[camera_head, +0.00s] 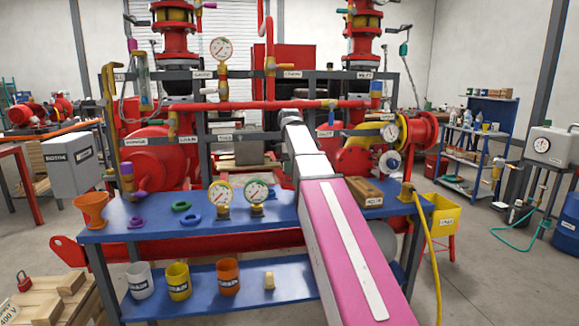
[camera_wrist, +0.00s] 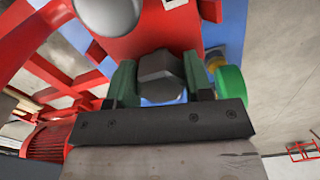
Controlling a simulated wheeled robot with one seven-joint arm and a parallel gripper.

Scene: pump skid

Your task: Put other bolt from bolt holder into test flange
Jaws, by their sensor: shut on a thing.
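My gripper (camera_wrist: 160,90) shows in the wrist view with its two green fingers closed on a dark grey hex-headed bolt (camera_wrist: 160,68). The bolt's head faces the camera, and its shank is hidden. In the head view my pink and white arm reaches forward over the blue bench, and the gripper and bolt are hidden behind it. A wooden block with a label (camera_head: 364,191), possibly the bolt holder, lies on the bench right of my arm. A red round flange (camera_head: 424,131) ends the pipe at the right; I cannot tell whether it is the test flange.
The blue bench (camera_head: 150,222) carries an orange funnel (camera_head: 91,210), rings and two gauges (camera_head: 239,196) left of my arm. Several cups stand on its lower shelf. A yellow hose (camera_head: 428,240) hangs at the right. In the wrist view, red structure and a green round part (camera_wrist: 230,84) are close to the fingers.

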